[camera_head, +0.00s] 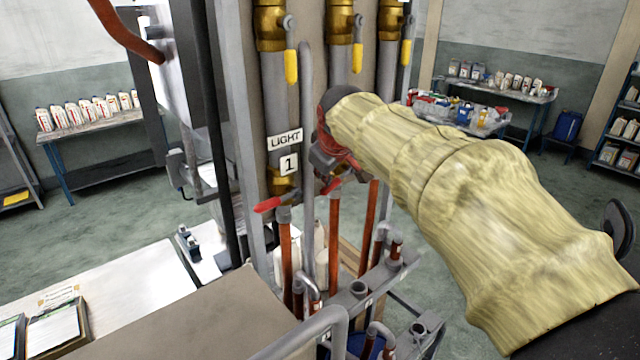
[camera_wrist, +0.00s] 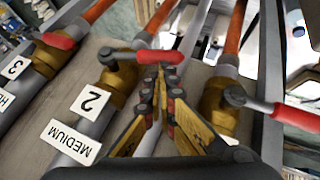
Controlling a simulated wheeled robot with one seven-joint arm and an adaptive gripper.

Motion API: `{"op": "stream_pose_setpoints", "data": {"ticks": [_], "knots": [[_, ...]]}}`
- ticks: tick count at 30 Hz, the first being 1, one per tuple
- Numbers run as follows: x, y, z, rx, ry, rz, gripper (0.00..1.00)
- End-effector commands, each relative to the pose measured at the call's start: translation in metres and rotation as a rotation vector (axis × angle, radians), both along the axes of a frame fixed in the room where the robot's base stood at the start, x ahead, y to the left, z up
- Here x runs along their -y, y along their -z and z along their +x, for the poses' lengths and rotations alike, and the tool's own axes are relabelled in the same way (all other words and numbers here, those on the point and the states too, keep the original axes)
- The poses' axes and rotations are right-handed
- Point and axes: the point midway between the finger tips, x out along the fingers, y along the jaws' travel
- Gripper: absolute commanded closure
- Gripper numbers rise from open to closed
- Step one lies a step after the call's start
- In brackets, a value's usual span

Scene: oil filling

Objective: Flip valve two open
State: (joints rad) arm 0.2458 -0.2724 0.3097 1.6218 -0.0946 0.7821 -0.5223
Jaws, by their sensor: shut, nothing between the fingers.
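Valve two's red handle (camera_wrist: 160,57) lies crosswise to its pipe, beside the plates reading "2" and "MEDIUM" (camera_wrist: 75,140). Its pivot is at the left and its free end points right in the wrist view. My gripper (camera_wrist: 161,78) is shut and empty, with its fingertips right at the handle near its free end. I cannot tell whether they touch. In the head view, my gripper (camera_head: 332,150) is mostly hidden by my covered arm, and a red handle (camera_head: 332,185) shows just below it.
Valve one's red handle (camera_wrist: 297,115) is crosswise, close on the right in the wrist view; it also shows in the head view (camera_head: 268,204). Valve three's red handle (camera_wrist: 60,40) is on the left. Yellow-handled valves (camera_head: 291,66) are higher up. A grey upright (camera_head: 250,130) stands left of the pipes.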

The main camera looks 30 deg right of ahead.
Motion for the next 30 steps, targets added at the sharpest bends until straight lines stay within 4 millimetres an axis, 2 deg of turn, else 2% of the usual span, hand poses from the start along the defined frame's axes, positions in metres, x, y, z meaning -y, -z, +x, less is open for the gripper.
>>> {"op": "stream_pose_setpoints", "data": {"ticks": [1,3,30], "knots": [[0.000,0.012,0.000,0.006,-0.005,-0.034,1.00],[0.002,0.016,0.000,0.014,-0.003,-0.080,1.00],[0.011,0.062,0.001,0.121,-0.001,-0.615,1.00]]}}
